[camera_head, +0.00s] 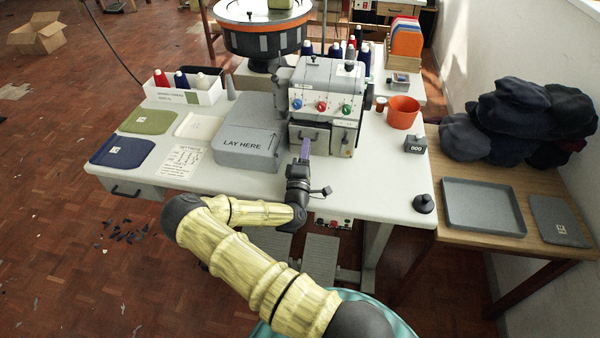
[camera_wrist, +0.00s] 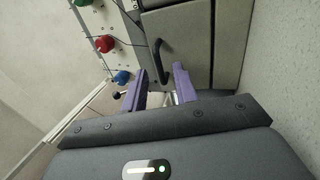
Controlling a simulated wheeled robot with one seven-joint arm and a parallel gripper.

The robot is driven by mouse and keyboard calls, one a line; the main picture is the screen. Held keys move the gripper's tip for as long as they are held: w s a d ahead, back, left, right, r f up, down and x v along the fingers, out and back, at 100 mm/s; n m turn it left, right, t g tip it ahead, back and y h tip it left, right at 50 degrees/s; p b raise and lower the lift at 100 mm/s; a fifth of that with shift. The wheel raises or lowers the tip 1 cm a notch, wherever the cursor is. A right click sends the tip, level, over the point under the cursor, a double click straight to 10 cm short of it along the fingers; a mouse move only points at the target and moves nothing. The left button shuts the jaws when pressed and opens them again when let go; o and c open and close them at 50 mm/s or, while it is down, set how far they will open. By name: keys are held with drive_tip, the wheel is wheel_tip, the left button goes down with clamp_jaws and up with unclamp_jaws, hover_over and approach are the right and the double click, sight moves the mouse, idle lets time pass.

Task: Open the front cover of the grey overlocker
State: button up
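The grey overlocker (camera_head: 325,75) stands on the white table, with blue, red and green dials across its front. Its front cover (camera_head: 310,137) is below the dials and looks shut. In the wrist view the cover (camera_wrist: 185,45) carries a dark bar handle (camera_wrist: 159,62). My gripper (camera_head: 305,146) is in front of the cover. In the wrist view my gripper (camera_wrist: 159,72) has its two purple fingers apart, with part of the handle in the gap between their tips. I see no finger closed on the handle. I cannot tell whether either finger touches it.
A grey "LAY HERE" block (camera_head: 247,145) stands close left of my gripper. An orange cup (camera_head: 403,112), a small counter box (camera_head: 415,145) and a black knob-like object (camera_head: 424,204) stand to the right. The table's front right is mostly clear.

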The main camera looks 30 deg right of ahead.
drive_tip(key=s+a, duration=0.2)
drive_tip(key=s, duration=0.1)
drive_tip(key=s+a, duration=0.3)
drive_tip(key=s+a+b, duration=0.1)
drive_tip(key=s+a, duration=0.2)
drive_tip(key=s, duration=0.1)
drive_tip(key=shift+f, duration=0.15)
